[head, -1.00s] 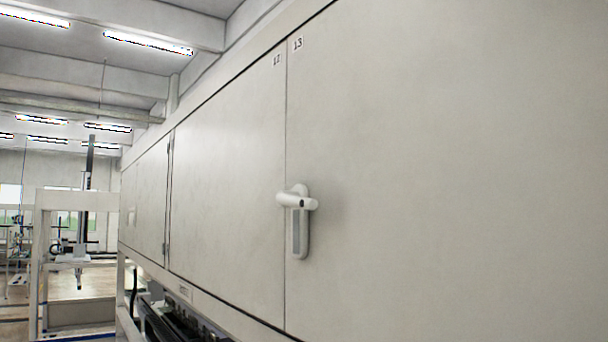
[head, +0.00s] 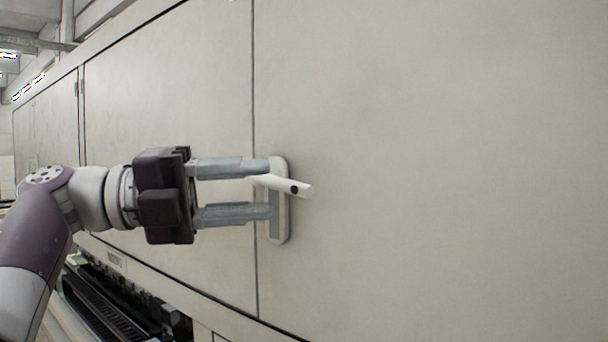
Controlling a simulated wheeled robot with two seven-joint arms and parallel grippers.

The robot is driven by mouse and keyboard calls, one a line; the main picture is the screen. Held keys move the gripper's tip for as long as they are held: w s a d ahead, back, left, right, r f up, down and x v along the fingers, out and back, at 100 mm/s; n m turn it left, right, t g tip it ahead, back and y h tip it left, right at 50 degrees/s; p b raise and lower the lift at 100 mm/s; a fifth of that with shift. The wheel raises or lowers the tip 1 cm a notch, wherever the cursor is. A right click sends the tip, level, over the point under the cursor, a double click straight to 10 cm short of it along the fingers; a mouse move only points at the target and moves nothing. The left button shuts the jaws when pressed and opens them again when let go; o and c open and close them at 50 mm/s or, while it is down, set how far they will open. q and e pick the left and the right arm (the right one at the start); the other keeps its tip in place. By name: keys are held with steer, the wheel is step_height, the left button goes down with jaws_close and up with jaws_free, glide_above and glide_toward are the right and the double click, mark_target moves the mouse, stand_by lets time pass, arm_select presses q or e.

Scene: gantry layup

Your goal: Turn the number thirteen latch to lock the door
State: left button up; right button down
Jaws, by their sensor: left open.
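The latch (head: 298,188) is a white handle with a dark round spot, on an upright oblong plate with a grey inset (head: 279,228). It sits on the large pale door (head: 430,170), just right of the vertical seam. The handle points right and slightly down. My left gripper (head: 270,190) comes in from the left, its two grey fingers apart, one above the other. The handle's left end lies between the fingertips; I cannot tell whether they touch it. The fingertips cover part of the plate's left side. The number labels are out of frame. My right gripper is not in view.
Another pale door panel (head: 170,90) lies left of the seam, behind my arm. Below the panels at lower left is dark machinery (head: 115,300). The door surface right of the latch is flat and clear.

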mark_target(276, 186)
arm_select(q)
steer(key=w+d, duration=0.1)
steer(key=w+d+p, duration=0.1)
steer(key=shift+w+d+r+p, duration=0.15)
steer(key=shift+w+d+p, duration=0.05)
steer(key=shift+d+p, duration=0.15)
steer(key=shift+d, duration=0.35)
steer(key=shift+s+d, duration=0.2)
steer(key=shift+d, duration=0.35)
steer(key=shift+s+d, duration=0.2)
steer(key=shift+d, duration=0.3)
steer(key=shift+w+a, duration=0.25)
steer(key=shift+a, duration=0.05)
jaws_close()
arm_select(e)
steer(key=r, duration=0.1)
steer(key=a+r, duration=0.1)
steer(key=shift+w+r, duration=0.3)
